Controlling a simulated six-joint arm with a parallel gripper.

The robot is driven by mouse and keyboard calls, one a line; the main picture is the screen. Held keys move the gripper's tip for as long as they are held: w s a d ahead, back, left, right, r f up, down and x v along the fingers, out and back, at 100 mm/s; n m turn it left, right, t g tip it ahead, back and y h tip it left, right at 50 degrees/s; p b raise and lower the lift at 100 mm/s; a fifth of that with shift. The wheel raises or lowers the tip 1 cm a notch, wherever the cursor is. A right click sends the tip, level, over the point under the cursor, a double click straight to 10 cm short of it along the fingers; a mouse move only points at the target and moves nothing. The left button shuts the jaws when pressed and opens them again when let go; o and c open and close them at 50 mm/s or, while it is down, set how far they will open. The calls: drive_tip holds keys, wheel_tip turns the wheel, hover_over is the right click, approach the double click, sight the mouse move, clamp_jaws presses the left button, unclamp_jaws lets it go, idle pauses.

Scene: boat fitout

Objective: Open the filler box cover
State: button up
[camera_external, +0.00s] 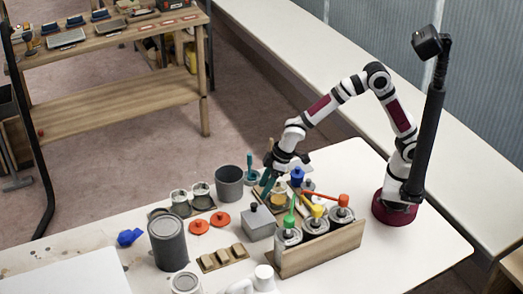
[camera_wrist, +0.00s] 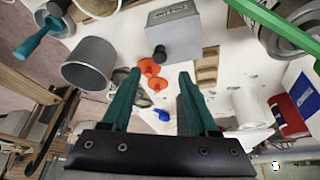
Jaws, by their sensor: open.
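The grey filler box (camera_external: 259,226) stands on the white table, left of the wooden caddy. Its cover appears closed, with a small dark knob (camera_external: 254,207) on top. In the wrist view the grey box (camera_wrist: 175,35) is at the upper middle, with its dark knob (camera_wrist: 160,52) towards my fingertips. My gripper (camera_external: 267,174) has teal fingers and is above the table near the caddy's back end, higher than the box and apart from it. In the wrist view my gripper (camera_wrist: 160,74) is open, with nothing between its fingers.
The wooden caddy (camera_external: 322,251) holds cans with coloured tools, right of the box. A grey cup (camera_external: 229,182) stands behind it. Orange lids (camera_external: 221,219), wooden blocks (camera_external: 224,257) and a large grey can (camera_external: 168,241) are to the left. A workbench (camera_external: 110,40) is farther back.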

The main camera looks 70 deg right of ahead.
sight(254, 204)
drive_tip(key=x, duration=0.7)
drive_tip(key=shift+w+f, duration=0.1)
drive_tip(key=shift+f, duration=0.15)
clamp_jaws()
drive_tip(key=shift+d, duration=0.1)
idle(0.9)
